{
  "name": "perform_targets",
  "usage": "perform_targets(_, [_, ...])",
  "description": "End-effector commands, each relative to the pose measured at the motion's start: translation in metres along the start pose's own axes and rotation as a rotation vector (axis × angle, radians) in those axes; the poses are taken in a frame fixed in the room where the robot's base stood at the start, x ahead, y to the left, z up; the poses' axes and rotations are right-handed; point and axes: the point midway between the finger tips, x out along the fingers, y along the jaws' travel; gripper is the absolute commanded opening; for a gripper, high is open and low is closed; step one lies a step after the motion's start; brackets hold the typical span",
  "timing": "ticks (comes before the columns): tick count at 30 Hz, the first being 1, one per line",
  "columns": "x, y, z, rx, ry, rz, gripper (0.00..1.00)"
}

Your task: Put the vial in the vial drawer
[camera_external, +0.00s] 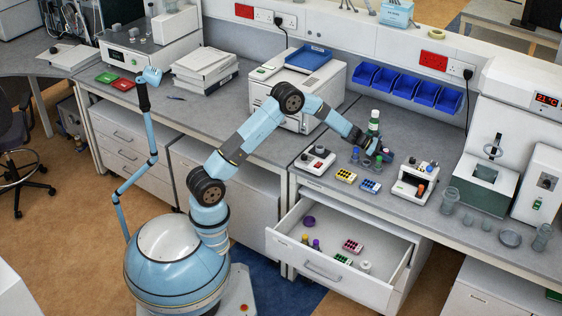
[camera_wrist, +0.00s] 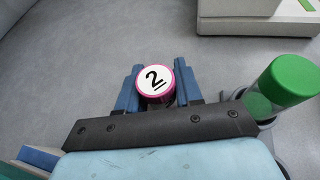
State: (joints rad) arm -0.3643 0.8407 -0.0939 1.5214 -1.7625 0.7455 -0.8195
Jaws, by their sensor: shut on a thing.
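The vial (camera_wrist: 154,80) shows in the wrist view as a round white cap marked with an underlined 2 and a magenta rim. My gripper (camera_wrist: 156,93) is shut on it, with one blue finger on each side. The vial's body is hidden below its cap. The open drawer (camera_external: 323,268) is below the bench front, to the lower left of my gripper. It holds a purple item, small vials, colored racks and a white roll.
A green-capped tube (camera_wrist: 290,80) stands close to the right of my gripper in the wrist view. Small instruments (camera_external: 413,187) and yellow and blue racks (camera_external: 371,186) stand on the bench between my gripper and the drawer. The drawer's middle has bare floor.

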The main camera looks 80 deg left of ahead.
Motion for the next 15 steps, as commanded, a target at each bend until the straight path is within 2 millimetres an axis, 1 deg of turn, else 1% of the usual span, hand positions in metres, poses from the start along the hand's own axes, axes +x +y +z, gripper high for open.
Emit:
perform_targets(4, [0.0005,-0.0001,-0.0015,0.000,0.000,0.000,0.06])
perform_targets(5, [0.0005,-0.0001,-0.0014,0.000,0.000,0.000,0.37])
perform_targets(12, [0.0004,-0.0002,-0.0011,0.000,0.000,-0.001,0.60])
perform_targets(15, [0.0004,-0.0002,-0.0011,0.000,0.000,-0.001,0.61])
